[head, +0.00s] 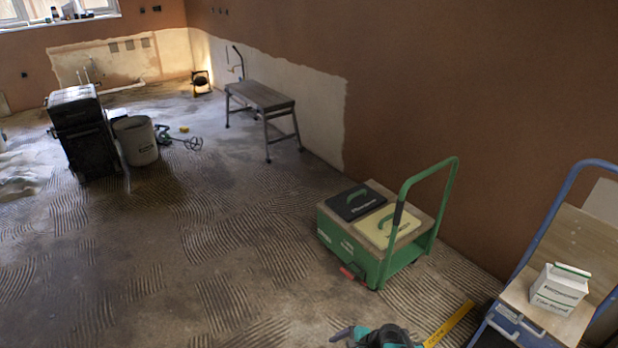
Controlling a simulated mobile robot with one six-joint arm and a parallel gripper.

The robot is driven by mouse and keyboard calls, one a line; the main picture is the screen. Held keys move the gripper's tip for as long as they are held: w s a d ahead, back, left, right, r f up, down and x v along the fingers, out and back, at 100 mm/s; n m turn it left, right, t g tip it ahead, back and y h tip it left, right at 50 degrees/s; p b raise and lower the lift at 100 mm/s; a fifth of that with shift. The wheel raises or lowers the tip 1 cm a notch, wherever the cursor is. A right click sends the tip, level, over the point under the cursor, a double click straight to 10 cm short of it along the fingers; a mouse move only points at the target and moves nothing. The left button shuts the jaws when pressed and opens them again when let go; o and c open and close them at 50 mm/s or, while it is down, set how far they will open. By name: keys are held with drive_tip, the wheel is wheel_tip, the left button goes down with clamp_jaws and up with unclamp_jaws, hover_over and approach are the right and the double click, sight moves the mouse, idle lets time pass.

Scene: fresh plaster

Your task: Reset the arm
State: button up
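My arm and my gripper do not show clearly anywhere in the head view, so I cannot see the arm's pose or whether the gripper is open or shut. The task names no other object.
A green cart (367,262) with a handle stands right of centre. A blue trolley (537,240) holding a white box (558,289) is at right. A teal tool (385,337) and yellow strip (449,325) lie near the bottom. A work bench (262,97) and bucket (135,141) stand farther back. The left foreground floor is clear.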

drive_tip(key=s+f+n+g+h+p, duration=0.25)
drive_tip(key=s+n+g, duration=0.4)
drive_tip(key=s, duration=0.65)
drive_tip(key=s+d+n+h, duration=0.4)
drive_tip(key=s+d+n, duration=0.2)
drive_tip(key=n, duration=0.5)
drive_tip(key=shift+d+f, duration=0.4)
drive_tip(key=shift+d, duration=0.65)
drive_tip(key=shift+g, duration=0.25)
